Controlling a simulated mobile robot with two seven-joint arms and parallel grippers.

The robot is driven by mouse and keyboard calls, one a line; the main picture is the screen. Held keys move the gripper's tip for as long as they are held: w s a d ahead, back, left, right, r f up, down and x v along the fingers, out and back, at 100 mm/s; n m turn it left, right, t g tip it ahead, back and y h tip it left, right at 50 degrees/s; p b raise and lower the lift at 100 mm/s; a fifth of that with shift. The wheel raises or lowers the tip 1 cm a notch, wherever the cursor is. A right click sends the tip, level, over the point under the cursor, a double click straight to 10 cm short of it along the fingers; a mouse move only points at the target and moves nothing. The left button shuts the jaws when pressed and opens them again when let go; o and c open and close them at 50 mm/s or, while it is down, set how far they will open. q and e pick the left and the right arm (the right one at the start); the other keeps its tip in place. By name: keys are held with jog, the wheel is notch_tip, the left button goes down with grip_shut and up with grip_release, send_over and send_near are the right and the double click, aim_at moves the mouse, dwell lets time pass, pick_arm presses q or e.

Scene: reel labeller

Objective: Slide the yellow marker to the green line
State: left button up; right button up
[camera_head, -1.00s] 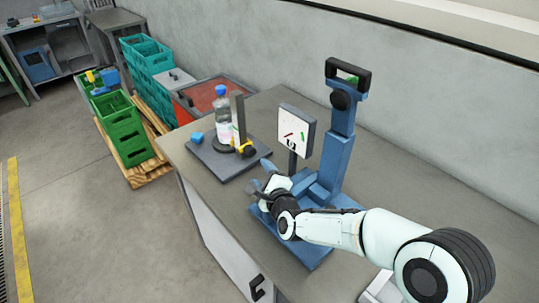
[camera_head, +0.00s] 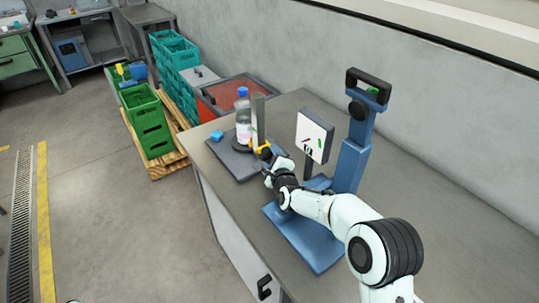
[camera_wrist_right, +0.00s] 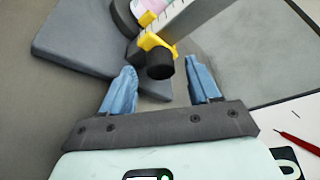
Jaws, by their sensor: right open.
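The yellow marker (camera_wrist_right: 149,41) is a yellow clamp with a black knob (camera_wrist_right: 160,65), on a grey upright post (camera_wrist_right: 190,18) with scale marks. In the head view the yellow marker (camera_head: 263,150) sits low on the post (camera_head: 258,115). A green line (camera_head: 253,133) shows on the post's side just above it. My right gripper (camera_wrist_right: 161,84) is open, its two blue fingers apart with the knob just ahead, between them in the picture. I cannot tell whether they touch it. In the head view the right gripper (camera_head: 270,168) is beside the marker. My left gripper is not in view.
A white dial panel (camera_head: 313,137) and a blue stand (camera_head: 352,165) are close to my right arm.

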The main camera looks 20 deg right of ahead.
aim_at(264, 131)
jog(key=shift+x, duration=0.85)
grip_shut()
notch_tip(264, 131, up, 8)
jog(key=shift+f+p, duration=0.15)
jog(key=shift+p, duration=0.65)
grip_release()
jog(key=shift+f, duration=0.1)
jog(key=shift+s, duration=0.1)
